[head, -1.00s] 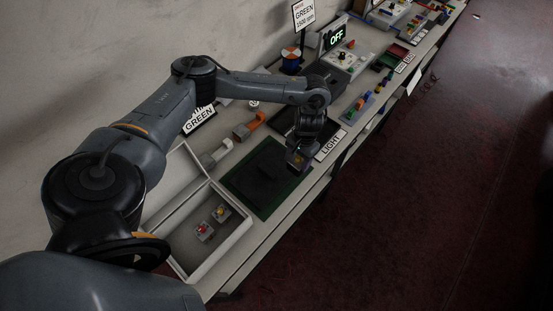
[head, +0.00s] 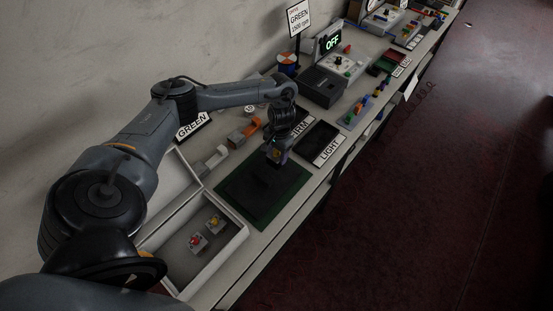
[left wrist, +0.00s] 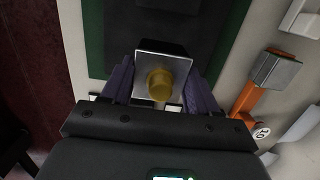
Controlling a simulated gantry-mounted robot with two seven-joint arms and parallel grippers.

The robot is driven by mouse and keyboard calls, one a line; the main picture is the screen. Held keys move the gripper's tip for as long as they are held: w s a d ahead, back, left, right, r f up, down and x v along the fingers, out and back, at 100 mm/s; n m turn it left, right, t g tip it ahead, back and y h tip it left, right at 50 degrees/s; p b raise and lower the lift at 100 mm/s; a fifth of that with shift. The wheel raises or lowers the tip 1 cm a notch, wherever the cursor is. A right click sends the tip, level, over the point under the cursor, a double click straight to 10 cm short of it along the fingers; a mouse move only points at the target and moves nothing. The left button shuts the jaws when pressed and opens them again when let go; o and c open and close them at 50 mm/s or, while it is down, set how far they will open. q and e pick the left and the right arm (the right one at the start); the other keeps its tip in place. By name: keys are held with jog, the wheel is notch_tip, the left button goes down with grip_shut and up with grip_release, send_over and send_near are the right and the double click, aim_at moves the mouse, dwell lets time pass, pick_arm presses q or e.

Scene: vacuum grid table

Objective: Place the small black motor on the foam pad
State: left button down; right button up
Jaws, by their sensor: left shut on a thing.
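The small motor (left wrist: 145,65) is in my left gripper (left wrist: 158,92), between its two fingers. In the left wrist view I see its square silver face and brass-coloured round shaft; its dark body is mostly hidden behind the face. The dark foam pad (head: 259,192) lies flat on the table with a green border around it. In the left wrist view the pad (left wrist: 205,25) shows beyond the motor. In the head view my left gripper (head: 274,156) is at the pad's far edge, pointing down. The gap beneath the motor is not clear. My right gripper is not in view.
An open white box (head: 232,246) with two small parts stands left of the pad. Trays labelled FIRM and LIGHT (head: 328,150) lie beyond it. Grey and orange fixtures (head: 243,133) stand by the wall. A dark box (head: 322,87) and a control box showing OFF are farther along.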

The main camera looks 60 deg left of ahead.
aim_at(277, 158)
pick_arm(q)
jog(key=shift+f+b, duration=0.6)
jog(key=shift+f, duration=0.95)
jog(key=shift+c, duration=1.4)
grip_release()
jog(key=shift+f, duration=0.1)
